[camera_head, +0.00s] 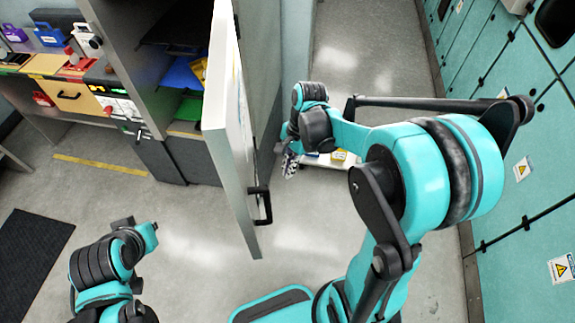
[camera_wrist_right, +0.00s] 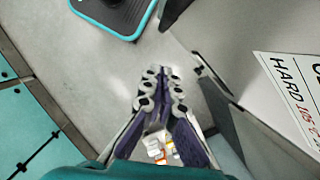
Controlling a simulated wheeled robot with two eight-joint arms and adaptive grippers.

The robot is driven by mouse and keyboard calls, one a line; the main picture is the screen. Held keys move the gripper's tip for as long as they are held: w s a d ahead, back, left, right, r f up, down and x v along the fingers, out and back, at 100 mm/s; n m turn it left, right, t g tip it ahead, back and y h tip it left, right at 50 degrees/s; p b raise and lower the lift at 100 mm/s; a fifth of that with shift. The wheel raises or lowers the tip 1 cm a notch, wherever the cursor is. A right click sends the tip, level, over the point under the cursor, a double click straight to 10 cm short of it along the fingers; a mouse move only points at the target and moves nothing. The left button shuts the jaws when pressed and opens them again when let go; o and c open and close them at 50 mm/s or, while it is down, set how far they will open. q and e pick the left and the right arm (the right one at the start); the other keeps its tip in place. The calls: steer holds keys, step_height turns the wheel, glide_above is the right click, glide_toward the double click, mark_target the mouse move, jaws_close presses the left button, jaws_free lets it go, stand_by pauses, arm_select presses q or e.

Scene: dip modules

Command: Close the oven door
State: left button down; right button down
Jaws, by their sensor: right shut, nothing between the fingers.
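The oven door (camera_head: 231,140) is a tall light panel that stands swung open from the grey cabinet in the head view. Its black handle (camera_head: 262,206) is low on the near edge. My right gripper (camera_head: 290,164) is on the right side of the door, apart from it in the picture. In the right wrist view its fingers (camera_wrist_right: 160,78) are shut with nothing between them. A grey panel with a white printed sign (camera_wrist_right: 290,95) is to the right of the fingers there. My left arm is at the lower left; its fingers do not show.
The grey cabinet (camera_head: 165,75) has open shelves with coloured items. A workbench with boxes and a yellow drawer (camera_head: 70,97) is at the upper left. Teal lockers (camera_head: 515,130) line the right. A low white surface with small items (camera_head: 325,160) is behind my right arm.

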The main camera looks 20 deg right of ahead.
steer(key=s+a+f, duration=0.1)
steer(key=a+f, duration=0.4)
steer(key=shift+s, duration=0.3)
steer(key=shift+a, duration=0.15)
